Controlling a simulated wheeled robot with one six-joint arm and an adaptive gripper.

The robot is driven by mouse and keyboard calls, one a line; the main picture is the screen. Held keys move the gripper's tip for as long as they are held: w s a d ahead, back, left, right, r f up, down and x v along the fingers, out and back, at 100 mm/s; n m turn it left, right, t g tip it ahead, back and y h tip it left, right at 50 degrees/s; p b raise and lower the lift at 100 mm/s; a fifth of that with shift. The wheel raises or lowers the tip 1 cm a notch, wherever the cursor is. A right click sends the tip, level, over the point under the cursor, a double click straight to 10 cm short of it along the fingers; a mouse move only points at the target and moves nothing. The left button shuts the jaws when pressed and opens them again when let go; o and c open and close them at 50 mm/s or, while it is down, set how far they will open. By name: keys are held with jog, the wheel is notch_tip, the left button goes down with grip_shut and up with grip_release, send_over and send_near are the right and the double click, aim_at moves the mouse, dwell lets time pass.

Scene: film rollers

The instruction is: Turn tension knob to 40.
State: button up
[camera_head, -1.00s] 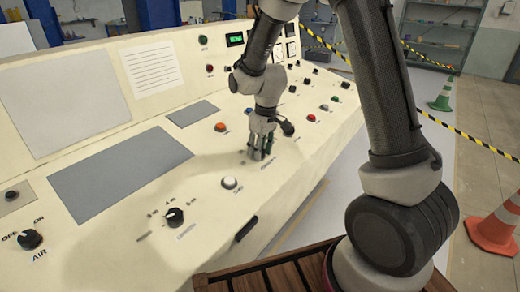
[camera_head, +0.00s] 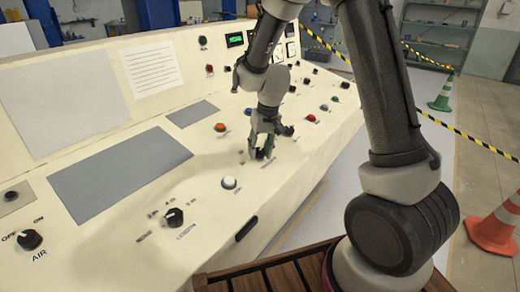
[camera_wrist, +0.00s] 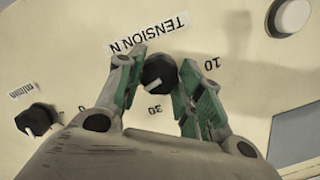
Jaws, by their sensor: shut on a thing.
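The tension knob (camera_wrist: 159,74) is a black round knob with a white pointer mark, under the upside-down label TENSION N (camera_wrist: 148,32). The pointer faces down and slightly left in the wrist view, toward the 30 side of the scale. A 10 mark is right of the knob and a 30 mark is below it. My gripper (camera_wrist: 160,68) is shut on the knob, with a green-padded finger on each side. Other scale marks are hidden or cut off by the fingers. In the head view my gripper (camera_head: 262,152) is down at the panel and hides the knob.
Another black knob (camera_wrist: 37,118) is left of my gripper in the wrist view. A white button (camera_head: 229,183), an orange button (camera_head: 220,127) and a red button (camera_head: 311,118) are near my gripper on the cream console. Striped tape and traffic cones (camera_head: 496,225) stand right.

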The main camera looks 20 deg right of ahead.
jog(key=shift+c, duration=0.2)
jog(key=o, duration=1)
jog(key=shift+o, duration=0.2)
jog(key=shift+r, duration=0.1)
notch_tip(320, 180, up, 12)
jog(key=d, duration=0.1)
jog(key=shift+s+d, duration=0.3)
jog(key=shift+s, duration=0.15)
